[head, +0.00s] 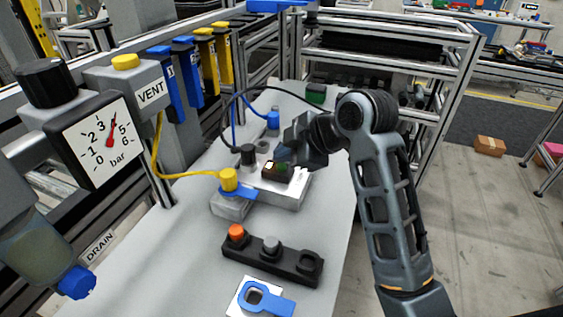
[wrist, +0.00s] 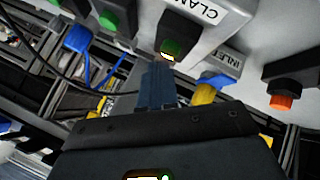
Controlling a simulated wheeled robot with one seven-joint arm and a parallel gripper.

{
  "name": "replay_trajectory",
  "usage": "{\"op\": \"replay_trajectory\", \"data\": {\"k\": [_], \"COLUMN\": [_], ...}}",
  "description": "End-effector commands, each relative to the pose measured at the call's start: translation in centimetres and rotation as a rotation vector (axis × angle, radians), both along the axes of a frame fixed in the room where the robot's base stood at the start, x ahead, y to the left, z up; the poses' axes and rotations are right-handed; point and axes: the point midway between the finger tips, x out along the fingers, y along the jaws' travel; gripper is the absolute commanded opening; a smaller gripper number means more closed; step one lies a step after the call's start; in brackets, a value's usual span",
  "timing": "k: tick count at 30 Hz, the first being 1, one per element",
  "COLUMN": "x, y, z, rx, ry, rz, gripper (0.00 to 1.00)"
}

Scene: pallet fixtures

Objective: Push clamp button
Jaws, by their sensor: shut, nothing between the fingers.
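The clamp button is green, in a dark housing on the pale block labelled CLAMP (wrist: 197,10). In the wrist view the green button (wrist: 171,48) has a bright glow at its near edge. In the head view the green button (head: 282,167) sits beside a small lit square (head: 269,167) on the dark housing. My gripper (head: 285,157) is shut and empty, just above and behind the button. In the wrist view my gripper's fingertips (wrist: 158,65) point at the button from just below it. I cannot tell whether they touch it.
A yellow plug (head: 228,179) with a yellow hose stands at the left, marked INLET (wrist: 230,63) in the wrist view. A black strip (head: 272,260) with an orange button (head: 236,232) lies in front. Hoses loop behind the gripper.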

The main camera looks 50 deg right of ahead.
Motion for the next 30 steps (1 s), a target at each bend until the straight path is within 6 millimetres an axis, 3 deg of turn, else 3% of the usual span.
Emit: {"op": "replay_trajectory", "data": {"k": [5,24,30], "x": [0.0,0.0,0.0], "y": [0.0,0.0,0.0], "z": [0.6,5.9,6.0], "rx": [0.000,-0.001,0.000], "ry": [0.000,-0.003,-0.001], "rz": [0.000,-0.001,-0.001], "gripper": [0.00,0.00,0.00]}}
